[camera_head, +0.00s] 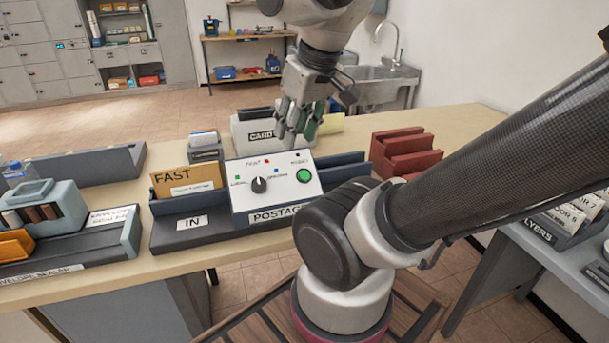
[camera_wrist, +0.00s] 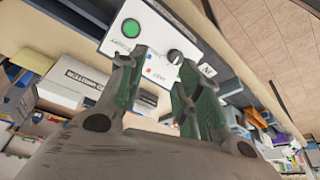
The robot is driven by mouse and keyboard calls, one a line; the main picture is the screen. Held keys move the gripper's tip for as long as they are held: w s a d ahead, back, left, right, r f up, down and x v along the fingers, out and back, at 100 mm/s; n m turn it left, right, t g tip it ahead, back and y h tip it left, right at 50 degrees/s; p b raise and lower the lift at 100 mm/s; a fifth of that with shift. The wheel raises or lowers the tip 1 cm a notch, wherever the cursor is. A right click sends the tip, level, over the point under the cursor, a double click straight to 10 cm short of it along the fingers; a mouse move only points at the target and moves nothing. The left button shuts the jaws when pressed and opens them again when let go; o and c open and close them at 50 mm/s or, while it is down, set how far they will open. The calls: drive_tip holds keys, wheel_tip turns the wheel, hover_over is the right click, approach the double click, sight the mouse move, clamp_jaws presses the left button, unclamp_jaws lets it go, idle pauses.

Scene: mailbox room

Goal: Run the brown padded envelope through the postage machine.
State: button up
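A brown envelope (camera_head: 187,178) marked FAST, with a white address label, stands upright in the IN tray (camera_head: 192,236) left of the postage machine. The white postage machine (camera_head: 277,203) has a dark knob (camera_head: 259,185) among coloured marks and a round green button (camera_head: 303,176) at its right. The knob's exact setting is too small to read. My gripper (camera_head: 297,133) hangs above and behind the machine's panel, apart from the envelope. In the wrist view my gripper (camera_wrist: 160,68) has its fingers apart with nothing between them; the green button (camera_wrist: 131,28) and knob (camera_wrist: 175,57) show beyond.
A blue-grey tray (camera_head: 345,168) extends right of the machine, partly hidden by my arm. Some bare tabletop (camera_head: 130,268) shows in front.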

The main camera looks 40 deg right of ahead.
clamp_jaws()
idle(1.1)
